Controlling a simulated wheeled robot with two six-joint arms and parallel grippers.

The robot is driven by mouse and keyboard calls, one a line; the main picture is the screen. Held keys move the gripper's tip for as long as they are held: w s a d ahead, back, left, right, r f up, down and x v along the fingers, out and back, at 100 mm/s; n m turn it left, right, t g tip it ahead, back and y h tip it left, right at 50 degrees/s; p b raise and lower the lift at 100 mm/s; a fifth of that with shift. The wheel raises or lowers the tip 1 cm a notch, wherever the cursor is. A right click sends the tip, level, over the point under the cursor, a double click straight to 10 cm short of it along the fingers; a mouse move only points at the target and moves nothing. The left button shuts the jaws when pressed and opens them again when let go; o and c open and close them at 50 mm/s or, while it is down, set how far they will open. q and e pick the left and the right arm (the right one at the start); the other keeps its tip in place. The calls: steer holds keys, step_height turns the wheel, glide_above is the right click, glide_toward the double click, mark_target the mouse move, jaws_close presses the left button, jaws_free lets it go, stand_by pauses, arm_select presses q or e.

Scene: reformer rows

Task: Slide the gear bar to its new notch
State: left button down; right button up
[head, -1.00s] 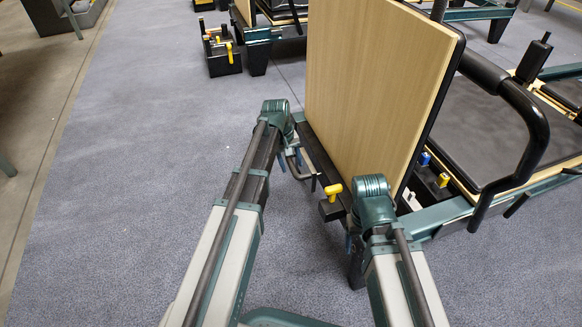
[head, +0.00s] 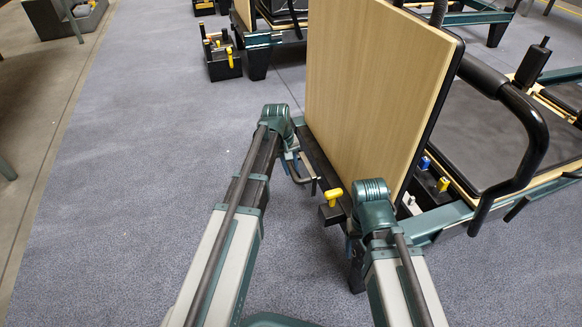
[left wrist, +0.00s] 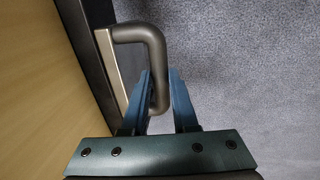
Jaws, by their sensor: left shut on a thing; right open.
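The gear bar's grey U-shaped handle (head: 302,180) sticks out from a dark bar (head: 318,157) at the foot of the tall wooden board. The handle also shows in the left wrist view (left wrist: 140,33). My left gripper (left wrist: 160,82) has its two blue-green fingers on either side of the handle's outer leg, shut on it. In the head view this gripper (head: 290,157) is partly hidden behind my arm. My right gripper (head: 352,240) is open near the frame's near corner; its fingers are mostly hidden. The notches cannot be made out.
A yellow knob (head: 333,191) on a black block sits between my two arms. The wooden board (head: 375,85) rises behind them. A padded reformer carriage (head: 475,130) and black curved bar (head: 527,105) lie to the right. Carpet at left is clear up to a black box (head: 222,65).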

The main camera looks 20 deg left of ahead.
stand_by(0.8)
arm_select(q)
steer(key=w+d, duration=0.2)
steer(key=d, duration=0.1)
steer(key=c, duration=0.7)
jaws_free()
steer(key=r+p, duration=0.4)
steer(key=s+a+r+p, duration=0.1)
steer(key=r+p, duration=0.4)
steer(key=a+r+p, duration=0.1)
steer(key=r+p, duration=0.3)
steer(key=shift+s+a+r+p, duration=0.1)
steer(key=shift+s+r+p, duration=0.1)
steer(key=shift+r+p, duration=0.1)
